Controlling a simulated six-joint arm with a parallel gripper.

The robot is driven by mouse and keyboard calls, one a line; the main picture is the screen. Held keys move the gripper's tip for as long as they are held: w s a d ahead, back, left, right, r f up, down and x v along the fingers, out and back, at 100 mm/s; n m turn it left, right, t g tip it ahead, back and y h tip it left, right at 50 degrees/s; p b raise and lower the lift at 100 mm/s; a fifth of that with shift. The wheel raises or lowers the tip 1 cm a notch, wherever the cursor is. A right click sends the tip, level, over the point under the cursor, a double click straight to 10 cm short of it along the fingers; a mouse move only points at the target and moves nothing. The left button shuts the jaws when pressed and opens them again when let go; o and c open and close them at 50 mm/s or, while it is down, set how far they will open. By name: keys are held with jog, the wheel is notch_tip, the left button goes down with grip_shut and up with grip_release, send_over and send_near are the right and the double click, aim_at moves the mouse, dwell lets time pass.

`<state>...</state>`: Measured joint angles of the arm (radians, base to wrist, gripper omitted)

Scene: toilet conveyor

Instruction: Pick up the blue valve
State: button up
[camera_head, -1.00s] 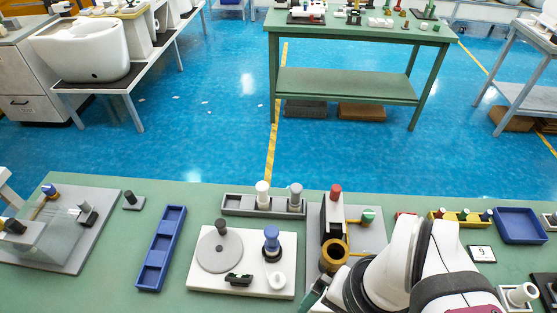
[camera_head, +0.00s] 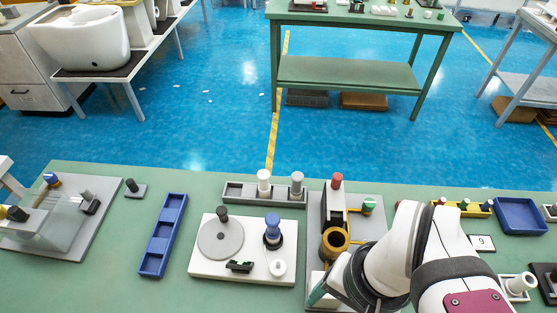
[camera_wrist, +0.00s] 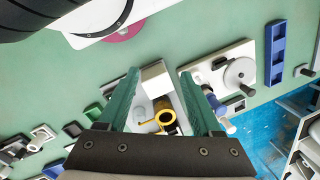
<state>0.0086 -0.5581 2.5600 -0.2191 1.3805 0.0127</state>
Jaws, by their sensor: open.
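The blue valve (camera_head: 272,229) stands upright on the right part of a white board (camera_head: 243,270), with a dark base under its blue cap. A grey disc (camera_head: 219,244) with a dark knob is to its left, and a white ring (camera_head: 277,268) in front of it. My gripper (camera_head: 319,293) is right of the board, partly hidden by my arm. In the wrist view my gripper (camera_wrist: 166,92) is open and empty, its two green fingers apart.
A fixture with a yellow ring (camera_head: 335,241) and a red-topped post (camera_head: 337,181) stands between the valve and my arm. A grey rail (camera_head: 237,191) with white and grey cylinders lies behind the board. A blue tray (camera_head: 162,236) is at left, with bare green table around it.

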jog(key=n+g+h, duration=0.1)
jog(key=n, duration=0.2)
jog(key=n+t+h, duration=0.9)
jog(key=n+h, duration=0.3)
jog(key=n, duration=1.6)
send_near(269, 221)
jog(key=x, duration=0.9)
jog(key=w+d+f, duration=0.1)
jog(key=f, duration=0.1)
jog(key=w+d+f, duration=0.1)
jog(key=d+f, duration=0.1)
jog(key=shift+w+d, duration=0.3)
jog(key=shift+w, duration=0.05)
jog(key=shift+r, duration=0.1)
grip_shut()
